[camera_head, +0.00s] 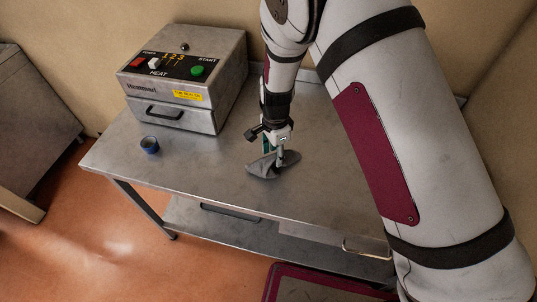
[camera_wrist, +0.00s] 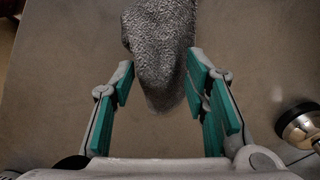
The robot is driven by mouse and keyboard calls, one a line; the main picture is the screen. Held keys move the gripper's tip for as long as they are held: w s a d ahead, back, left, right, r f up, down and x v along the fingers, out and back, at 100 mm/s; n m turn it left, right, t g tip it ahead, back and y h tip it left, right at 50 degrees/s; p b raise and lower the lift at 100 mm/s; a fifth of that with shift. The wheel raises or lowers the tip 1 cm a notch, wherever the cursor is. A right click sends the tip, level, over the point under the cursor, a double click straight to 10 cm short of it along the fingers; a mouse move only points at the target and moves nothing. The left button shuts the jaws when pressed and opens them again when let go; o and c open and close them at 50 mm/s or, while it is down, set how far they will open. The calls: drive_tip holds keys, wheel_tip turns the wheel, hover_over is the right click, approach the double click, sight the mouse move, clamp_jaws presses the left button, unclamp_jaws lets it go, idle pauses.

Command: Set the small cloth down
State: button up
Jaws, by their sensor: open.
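The small grey cloth (camera_head: 264,166) lies crumpled on the metal table (camera_head: 205,180), near its front middle. My gripper (camera_head: 276,158) is right at the cloth, above the table top. In the wrist view, the cloth (camera_wrist: 160,45) reaches from the top edge down between the fingers. The green finger pads of my gripper (camera_wrist: 163,90) stand wide apart, with a gap on the cloth's left side. On the right, the cloth's edge is close to the pad; I cannot tell whether they touch. Part of the cloth is hidden behind my gripper in the head view.
A metal heating machine (camera_head: 180,80) with buttons stands at the table's back left. A small blue-rimmed round thing (camera_head: 149,145) sits in front of it. A round metal object (camera_wrist: 300,125) shows right in the wrist view.

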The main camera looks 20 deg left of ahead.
wheel_tip(320, 180, up, 6)
drive_tip(key=s+d, duration=0.1)
drive_tip(key=s, duration=0.1)
drive_tip(key=shift+s+d+r, duration=0.15)
drive_tip(key=shift+s+r, duration=0.05)
drive_tip(key=shift+r, duration=0.05)
drive_tip(key=shift+w, duration=0.1)
drive_tip(key=c, duration=0.6)
drive_tip(key=shift+w+f, duration=0.15)
drive_tip(key=shift+w, duration=0.05)
clamp_jaws()
drive_tip(key=f, duration=0.3)
drive_tip(key=shift+w+a, duration=0.3)
drive_tip(key=shift+f, duration=0.1)
wheel_tip(320, 180, down, 6)
drive_tip(key=shift+f+b, duration=0.1)
drive_tip(key=shift+b, duration=0.35)
wheel_tip(320, 180, up, 9)
drive_tip(key=p, duration=0.1)
drive_tip(key=shift+r, duration=0.2)
